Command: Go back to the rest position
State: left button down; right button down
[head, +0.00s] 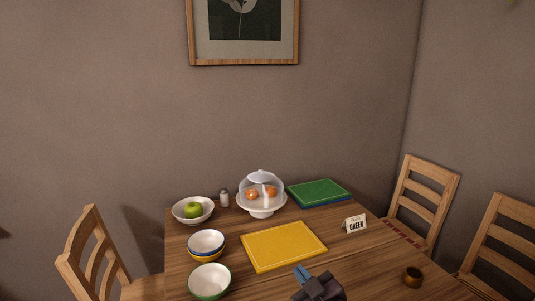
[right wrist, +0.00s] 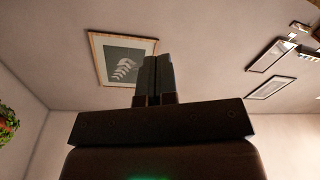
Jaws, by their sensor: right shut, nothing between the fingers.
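My right gripper (head: 302,272) shows at the bottom of the head view, over the near part of the wooden table (head: 350,265), just below the yellow board. In the right wrist view its fingers (right wrist: 154,78) are together with nothing between them, and walls and pictures show beyond them. My left gripper is not in the head view.
The table holds a yellow board (head: 284,246), green board (head: 318,192), domed stand (head: 262,208), fruit bowl (head: 193,217), shaker (head: 224,198), stacked bowls (head: 206,254), green-rimmed bowl (head: 209,281), sign (head: 355,224) and brass cup (head: 412,277). Chairs (head: 85,255) stand at both sides.

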jog(key=s+d+f+m+g+h+p, duration=0.1)
jog(key=s+d+f+m+h, duration=0.1)
jog(key=s+d+f, duration=0.4)
jog(key=s+d+f+m+g+h+p, duration=0.1)
jog(key=s+d+f, duration=0.5)
jog(key=s, duration=0.8)
jog(key=s+d+f+m+g+h+p, duration=0.1)
jog(key=s+d+f+m+g+h, duration=0.2)
jog(key=s+d+f, duration=0.4)
jog(key=s+m+h, duration=0.1)
jog(key=s+m, duration=0.1)
jog(key=s, duration=0.1)
jog(key=shift+s+d+h, duration=0.3)
jog(key=shift+s+d, duration=0.05)
jog(key=shift+s, duration=0.05)
